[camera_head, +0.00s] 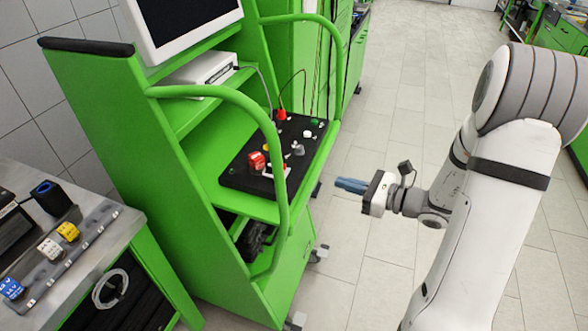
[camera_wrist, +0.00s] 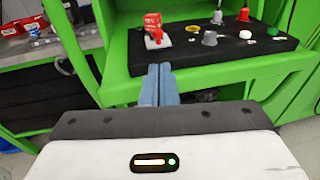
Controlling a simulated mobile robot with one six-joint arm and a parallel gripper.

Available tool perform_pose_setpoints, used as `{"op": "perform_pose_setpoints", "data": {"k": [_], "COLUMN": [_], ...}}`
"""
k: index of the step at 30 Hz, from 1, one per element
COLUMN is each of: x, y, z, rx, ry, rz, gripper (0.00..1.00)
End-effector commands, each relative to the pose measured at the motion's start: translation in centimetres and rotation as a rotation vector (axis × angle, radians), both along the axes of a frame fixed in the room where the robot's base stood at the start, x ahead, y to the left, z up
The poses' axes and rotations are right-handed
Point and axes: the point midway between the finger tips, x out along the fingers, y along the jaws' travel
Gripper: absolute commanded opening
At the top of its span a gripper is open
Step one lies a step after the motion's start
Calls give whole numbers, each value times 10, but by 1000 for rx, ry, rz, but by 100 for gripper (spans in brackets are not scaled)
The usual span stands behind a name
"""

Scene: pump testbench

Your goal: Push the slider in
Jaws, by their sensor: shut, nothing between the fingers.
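My gripper (camera_head: 350,185) is shut and empty, its blue fingers held together in the air in front of the green bench. In the wrist view the fingers (camera_wrist: 160,72) point at the front edge of the black control panel (camera_wrist: 190,68), below a red part (camera_wrist: 153,26) with a white base. The fingers look apart from the panel. The head view shows the black panel (camera_head: 237,179) on the bench shelf, with the red part (camera_head: 257,161) near its front left. I cannot tell for certain which part is the slider.
A grey knob (camera_wrist: 209,38) and a white knob (camera_wrist: 246,34) stand on the panel. A curved green handrail (camera_head: 262,118) crosses before the panel in the head view. A metal worktable (camera_head: 95,232) is at left. The tiled floor (camera_head: 385,120) is clear.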

Motion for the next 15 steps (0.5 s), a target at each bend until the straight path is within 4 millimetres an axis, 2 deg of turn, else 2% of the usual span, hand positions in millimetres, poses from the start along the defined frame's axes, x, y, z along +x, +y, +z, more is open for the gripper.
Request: {"op": "perform_pose_setpoints", "data": {"k": [9, 15], "x": [1, 12], "y": [3, 26], "z": [0, -2], "rx": [-2, -2], "ry": [-1, 1], "rz": [3, 7], "gripper": [0, 0]}}
